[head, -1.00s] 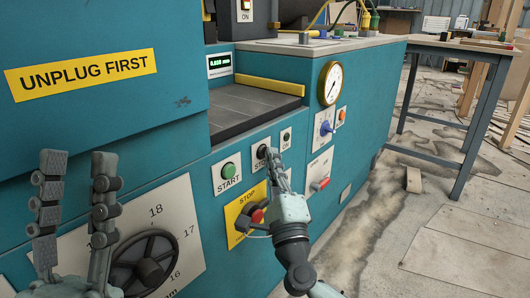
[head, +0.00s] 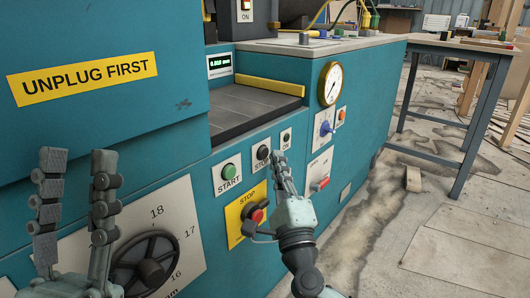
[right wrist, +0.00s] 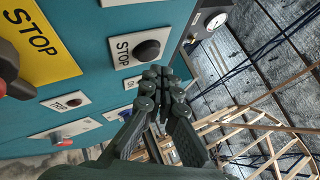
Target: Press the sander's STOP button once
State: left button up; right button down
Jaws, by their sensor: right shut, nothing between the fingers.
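The sander's STOP button (head: 263,152) is a black round knob on a white plate, between the green START button (head: 229,171) and the ON plate (head: 286,138). The STOP button also shows in the right wrist view (right wrist: 147,50), above the fingertips. My right gripper (head: 278,155) is shut and empty. Its fingertips are just right of the STOP button in the head view, and a gap shows between them and the knob in the right wrist view (right wrist: 158,78). My left gripper (head: 78,160) is open and empty, in front of the panel at left.
A yellow STOP plate with a red switch (head: 256,215) sits below, close to my right wrist. A handwheel (head: 148,268) is at lower left. A red-handled switch (head: 319,184) and a blue knob (head: 325,128) are to the right. The floor at right is mostly open.

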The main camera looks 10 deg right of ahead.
jog(key=shift+s+d+p, duration=0.2)
jog(key=shift+s+d, duration=0.6)
jog(key=shift+s, duration=0.2)
jog(key=shift+s+d+p, duration=0.2)
jog(key=shift+s+d, duration=0.55)
jog(key=shift+s, duration=0.25)
jog(key=shift+f, duration=0.1)
